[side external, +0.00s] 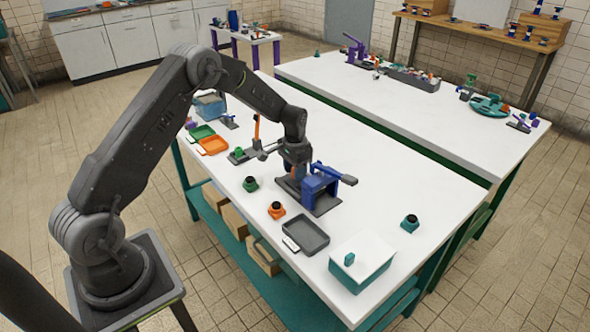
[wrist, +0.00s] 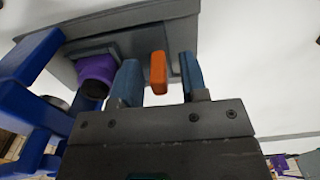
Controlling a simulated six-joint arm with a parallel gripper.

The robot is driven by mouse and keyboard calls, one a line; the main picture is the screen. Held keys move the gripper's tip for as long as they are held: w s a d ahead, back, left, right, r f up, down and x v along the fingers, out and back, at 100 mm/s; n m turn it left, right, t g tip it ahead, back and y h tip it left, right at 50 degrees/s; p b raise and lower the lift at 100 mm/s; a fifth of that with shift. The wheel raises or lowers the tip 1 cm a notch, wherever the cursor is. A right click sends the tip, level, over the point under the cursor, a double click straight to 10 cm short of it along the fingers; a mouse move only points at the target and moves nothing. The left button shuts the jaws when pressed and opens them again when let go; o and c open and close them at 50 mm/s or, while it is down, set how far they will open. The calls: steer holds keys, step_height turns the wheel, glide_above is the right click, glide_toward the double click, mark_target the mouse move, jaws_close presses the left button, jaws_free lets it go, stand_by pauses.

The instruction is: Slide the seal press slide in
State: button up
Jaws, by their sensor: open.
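The seal press, a blue frame (side external: 317,187) with a lever on a dark base plate (side external: 326,206), stands on the white table. Its blue frame (wrist: 22,65) is at the left of the wrist view. A purple round part (wrist: 97,72) sits on the grey slide beside the frame. An upright orange tab (wrist: 158,72), seemingly the slide's handle, stands between my fingers. My gripper (wrist: 159,80) is open, with a finger on each side of the tab and visible gaps. In the side view my gripper (side external: 299,176) is low at the press's left side, its fingertips hard to make out.
Around the press stand a green-and-black part (side external: 250,184), an orange-and-black part (side external: 277,210), a grey tray (side external: 306,237), a teal lidded box (side external: 362,262) and a teal part (side external: 410,223). The table right of the press is mostly clear.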

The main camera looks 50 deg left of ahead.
step_height(320, 180, up, 14)
stand_by(0.5)
steer(key=shift+f, duration=0.1)
steer(key=shift+o, duration=0.8)
steer(key=shift+a+n, duration=0.15)
steer(key=shift+n, duration=0.25)
steer(key=a+f+n+h, duration=0.2)
steer(key=a+n+h, duration=0.3)
steer(key=n, duration=1.2)
steer(key=x, duration=1.3)
steer(key=shift+c, duration=0.4)
